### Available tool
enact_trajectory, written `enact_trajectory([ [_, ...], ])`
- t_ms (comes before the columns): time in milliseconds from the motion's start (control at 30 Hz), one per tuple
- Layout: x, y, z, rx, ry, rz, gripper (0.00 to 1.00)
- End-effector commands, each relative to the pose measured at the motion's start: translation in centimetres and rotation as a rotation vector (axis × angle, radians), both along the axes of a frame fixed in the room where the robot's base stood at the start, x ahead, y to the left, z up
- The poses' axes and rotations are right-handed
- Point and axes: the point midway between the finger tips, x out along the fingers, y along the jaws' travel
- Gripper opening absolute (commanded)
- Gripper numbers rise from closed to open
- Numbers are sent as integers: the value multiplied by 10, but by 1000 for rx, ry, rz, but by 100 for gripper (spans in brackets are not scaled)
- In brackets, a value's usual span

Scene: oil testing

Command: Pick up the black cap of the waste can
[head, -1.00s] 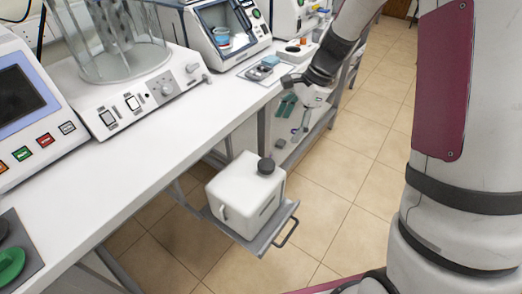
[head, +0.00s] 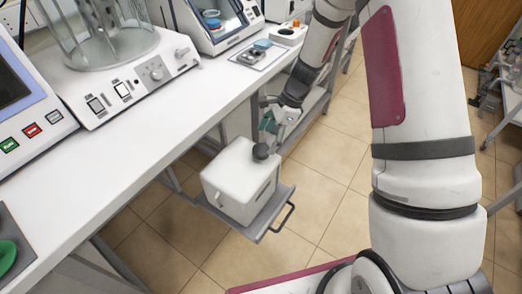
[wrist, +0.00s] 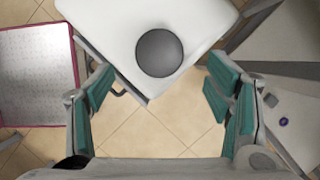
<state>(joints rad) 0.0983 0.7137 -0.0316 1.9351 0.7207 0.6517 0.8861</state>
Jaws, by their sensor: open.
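The white waste can (head: 233,184) stands on a grey pull-out shelf (head: 258,226) below the bench edge. Its round black cap (head: 260,151) sits on the can's top, near its far right corner. In the wrist view the cap (wrist: 159,53) shows from above on the white can (wrist: 110,22). My gripper (head: 270,122) is just beyond the cap in the head view, partly hidden by my arm and the can. In the wrist view my gripper (wrist: 160,95) is open, its teal-padded fingers apart to the left and right with nothing between them, and the cap lies ahead of the gap.
The white bench (head: 120,165) runs along the left, carrying instruments (head: 125,83) and a small tray (head: 252,55). A shelf handle (head: 284,217) sticks out to the right. Tiled floor (head: 325,180) lies open right of the can.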

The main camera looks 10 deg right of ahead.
Motion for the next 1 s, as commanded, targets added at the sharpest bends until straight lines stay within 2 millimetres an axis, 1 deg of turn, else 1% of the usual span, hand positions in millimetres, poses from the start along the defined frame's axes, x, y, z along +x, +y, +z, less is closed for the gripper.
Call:
enact_trajectory([
  [33,-1,4,-7,1,5,2,73],
  [200,0,16,-29,1,3,2,73],
  [300,0,20,-37,1,3,0,73],
  [567,0,21,-40,0,1,0,73],
  [600,0,21,-40,0,1,0,70],
  [667,0,21,-40,0,1,0,57],
  [700,0,21,-40,0,1,0,48],
  [767,0,21,-40,0,1,0,34],
  [1000,0,21,-40,0,1,1,34],
])
